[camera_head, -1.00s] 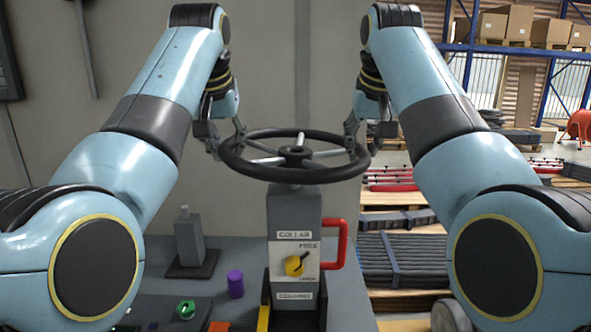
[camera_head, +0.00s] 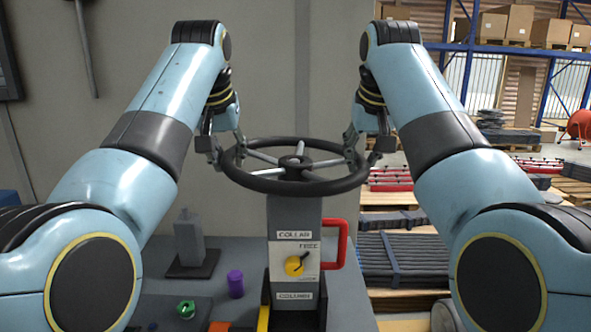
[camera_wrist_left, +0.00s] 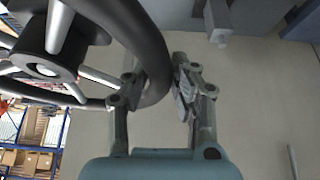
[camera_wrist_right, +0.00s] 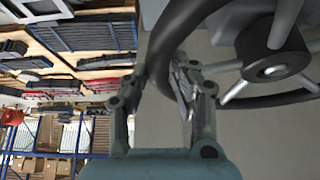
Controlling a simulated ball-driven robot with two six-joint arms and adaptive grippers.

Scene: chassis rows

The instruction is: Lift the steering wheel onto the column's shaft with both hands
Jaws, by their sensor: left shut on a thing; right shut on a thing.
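The black steering wheel (camera_head: 296,187), with grey spokes and a dark hub, is held level above the steering column (camera_head: 294,225). My left gripper (camera_head: 234,157) is shut on the left side of its rim. The left wrist view shows the rim (camera_wrist_left: 150,50) between the fingers (camera_wrist_left: 155,88). My right gripper (camera_head: 352,155) is shut on the right side of the rim, and the right wrist view shows the rim (camera_wrist_right: 165,45) between those fingers (camera_wrist_right: 162,82). The column has a yellow knob (camera_head: 293,264) and a red handle (camera_head: 340,244). The shaft is hidden in the head view behind the wheel's near rim.
A grey block on a dark base (camera_head: 190,240), a purple cylinder (camera_head: 235,283) and a green ring (camera_head: 186,309) sit on the bench left of the column. Pallets with dark bars (camera_head: 392,260) stand at the right. A wall is behind.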

